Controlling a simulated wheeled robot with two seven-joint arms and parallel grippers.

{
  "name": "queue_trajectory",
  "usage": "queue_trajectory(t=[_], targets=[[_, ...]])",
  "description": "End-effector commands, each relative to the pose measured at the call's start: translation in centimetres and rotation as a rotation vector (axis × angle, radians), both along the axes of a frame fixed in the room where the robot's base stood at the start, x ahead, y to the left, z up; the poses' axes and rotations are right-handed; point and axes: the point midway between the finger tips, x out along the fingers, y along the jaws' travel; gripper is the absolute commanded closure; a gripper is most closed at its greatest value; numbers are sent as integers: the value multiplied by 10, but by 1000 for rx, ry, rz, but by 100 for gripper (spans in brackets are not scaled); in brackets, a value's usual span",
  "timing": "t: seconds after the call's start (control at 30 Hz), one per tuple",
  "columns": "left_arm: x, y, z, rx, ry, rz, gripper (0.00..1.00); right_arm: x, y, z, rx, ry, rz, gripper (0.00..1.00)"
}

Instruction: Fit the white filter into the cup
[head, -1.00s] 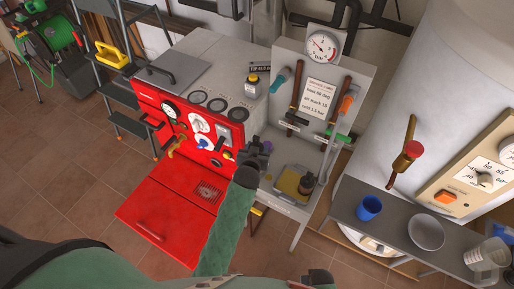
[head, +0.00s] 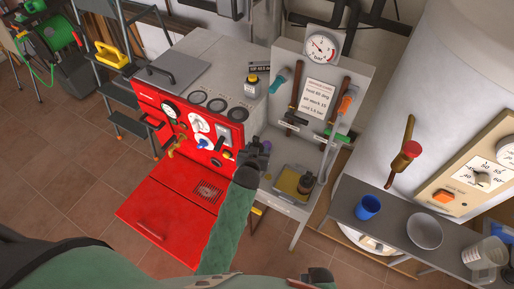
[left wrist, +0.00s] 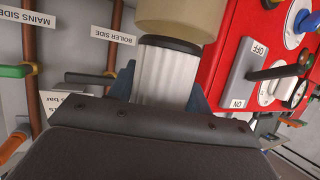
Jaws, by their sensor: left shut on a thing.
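My left gripper (head: 258,155), on a green-sleeved arm, is in front of the grey stand, just right of the red boiler front. In the left wrist view, its fingers (left wrist: 165,95) are shut on a white ribbed filter (left wrist: 163,72) with a dark band at its far end. A beige cylinder (left wrist: 175,18) is directly beyond that band. I cannot tell whether it touches the filter or is the cup. In the head view, a small dark round-topped object (head: 306,184) stands in a yellowish tray (head: 287,183) right of the gripper. My right gripper is not seen.
The red boiler front (head: 170,205) has dials and knobs and lies left of the gripper. Pipes and levers (head: 320,105) stand behind it. A grey bench (head: 395,225) at right holds a blue cup (head: 367,207), a bowl (head: 425,233) and a clear beaker (head: 485,255).

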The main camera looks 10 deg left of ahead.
Motion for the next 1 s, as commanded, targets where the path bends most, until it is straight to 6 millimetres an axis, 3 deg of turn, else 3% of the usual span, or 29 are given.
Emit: queue_trajectory(t=[0.9, 0.93, 1.0], targets=[[0, -1, -13, -1, 0, 0, 77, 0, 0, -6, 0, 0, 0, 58], [0, -1, -12, -1, 0, 0, 45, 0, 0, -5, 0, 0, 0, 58], [0, -1, -12, -2, 0, 1, 31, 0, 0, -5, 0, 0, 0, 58]])
